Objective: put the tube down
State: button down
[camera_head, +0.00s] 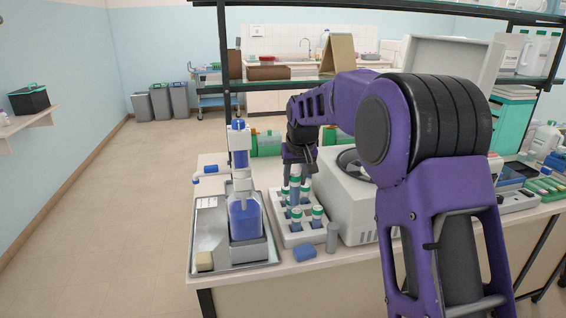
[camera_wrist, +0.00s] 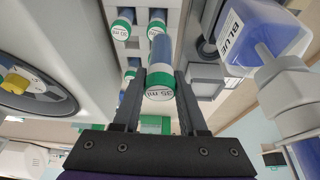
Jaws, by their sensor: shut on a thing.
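My gripper (camera_head: 299,163) is shut on a tube (camera_head: 295,188) with blue content and a green-and-white cap. The same tube shows between the fingers of my gripper (camera_wrist: 160,82) in the wrist view, with a "35 ml" mark on its cap (camera_wrist: 160,93). It is about upright over the white tube rack (camera_head: 281,229) and rises above the other tubes. I cannot tell whether its lower end is in a hole. Several similar capped tubes (camera_head: 317,217) stand in the rack; some also show in the wrist view (camera_wrist: 122,24).
A blue bottle (camera_head: 245,217) stands on a metal tray (camera_head: 208,236) left of the rack. A white centrifuge (camera_head: 365,208) is close on the right. A grey cylinder (camera_head: 332,238) and a blue piece (camera_head: 304,253) are at the bench's front. A shelf (camera_head: 280,83) crosses behind.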

jog(key=s+d+f+m+h, duration=0.1)
jog(key=s+d+f+m, duration=0.1)
jog(key=s+d+f, duration=1.1)
jog(key=s+d, duration=0.2)
jog(key=s, duration=0.1)
jog(key=shift+d+f+m, duration=0.15)
jog(key=shift+d+m, duration=0.05)
jog(key=shift+m, duration=0.1)
